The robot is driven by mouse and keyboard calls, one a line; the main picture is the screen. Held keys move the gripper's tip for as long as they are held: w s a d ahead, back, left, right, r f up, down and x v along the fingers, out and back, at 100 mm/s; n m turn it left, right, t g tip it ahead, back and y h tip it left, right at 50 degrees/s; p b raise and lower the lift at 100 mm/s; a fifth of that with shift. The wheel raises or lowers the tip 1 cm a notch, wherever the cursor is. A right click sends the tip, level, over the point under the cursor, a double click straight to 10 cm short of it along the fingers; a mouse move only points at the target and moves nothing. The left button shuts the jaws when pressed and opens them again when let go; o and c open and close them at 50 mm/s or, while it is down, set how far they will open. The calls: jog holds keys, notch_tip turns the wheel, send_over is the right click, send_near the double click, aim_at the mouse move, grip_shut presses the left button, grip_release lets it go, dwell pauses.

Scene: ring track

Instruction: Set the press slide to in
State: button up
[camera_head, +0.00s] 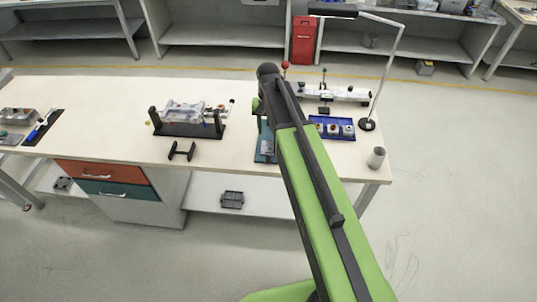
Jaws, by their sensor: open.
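I cannot tell for sure which part is the press slide. A teal-based device (264,150) stands on the workbench, partly hidden behind my green arm. A white rail-like fixture (335,92) with a red knob (285,66) and a green knob lies at the back right of the bench. A black-bracketed fixture (190,122) holding a clear and grey part stands left of centre. My arm reaches up the middle over the bench, its black far joint near the back edge. My gripper's fingers do not show; the arm hides them.
A blue tray (331,128) with several small parts, a lamp (367,124) and a grey cup (376,158) stand at the right. A small black stand (181,151) lies in front of the bracketed fixture. The bench top (100,120) at the left is mostly clear.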

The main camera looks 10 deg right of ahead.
aim_at(268, 157)
notch_tip(268, 157, down, 18)
jog(key=b, duration=1.7)
jog(key=shift+s+r+b, duration=0.1)
jog(key=shift+r+b, duration=0.05)
jog(key=shift+b, duration=0.2)
jog(key=shift+r, duration=0.1)
grip_shut()
